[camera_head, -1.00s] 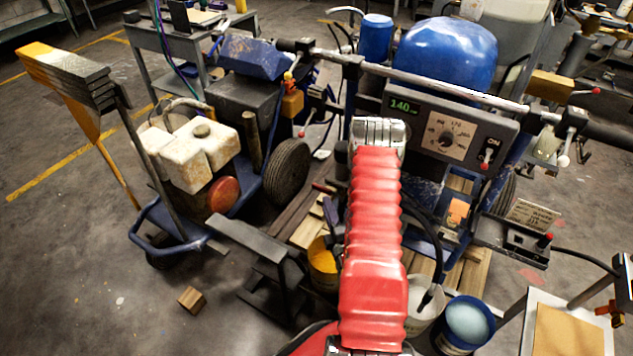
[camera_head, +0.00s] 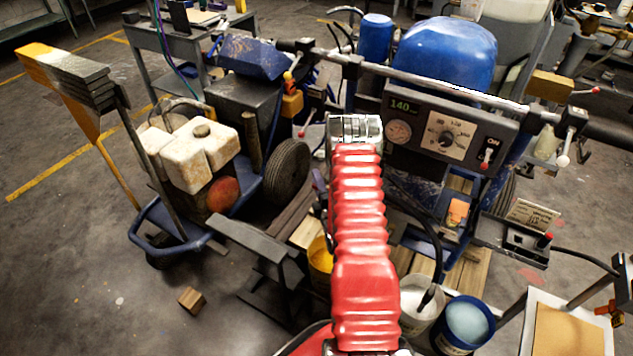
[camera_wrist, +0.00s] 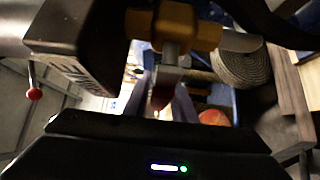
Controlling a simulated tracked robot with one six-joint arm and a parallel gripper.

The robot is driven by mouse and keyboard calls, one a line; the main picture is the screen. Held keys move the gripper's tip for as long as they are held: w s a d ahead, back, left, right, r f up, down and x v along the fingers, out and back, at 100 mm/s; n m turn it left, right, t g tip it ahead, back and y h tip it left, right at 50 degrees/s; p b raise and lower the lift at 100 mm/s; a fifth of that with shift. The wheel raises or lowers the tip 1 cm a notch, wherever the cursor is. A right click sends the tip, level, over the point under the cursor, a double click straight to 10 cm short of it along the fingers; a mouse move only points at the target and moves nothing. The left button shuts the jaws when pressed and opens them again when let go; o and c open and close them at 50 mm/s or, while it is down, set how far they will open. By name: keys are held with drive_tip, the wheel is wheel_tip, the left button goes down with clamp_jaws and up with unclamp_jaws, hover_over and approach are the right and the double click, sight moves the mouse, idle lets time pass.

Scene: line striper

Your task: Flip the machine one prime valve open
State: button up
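A dark red handle (camera_wrist: 160,97) hangs under the stem. My gripper (camera_wrist: 162,104) has its pale purple fingers on either side of this handle, with a gap between them; contact is unclear. In the head view my gripper (camera_head: 319,180) is mostly hidden behind my red-sleeved arm, and the red handle is not visible there.
A red ball lever (camera_wrist: 35,93) stands at the wrist view's left. In the head view a handlebar (camera_head: 430,82) crosses above, with a control panel (camera_head: 448,135) at right. The wheel (camera_head: 287,172) and white jugs (camera_head: 196,155) are left. Buckets (camera_head: 466,325) stand below.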

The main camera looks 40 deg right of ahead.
drive_tip(key=shift+c, duration=0.5)
clamp_jaws()
drive_tip(key=shift+a+f, duration=0.1)
drive_tip(key=shift+a, duration=0.05)
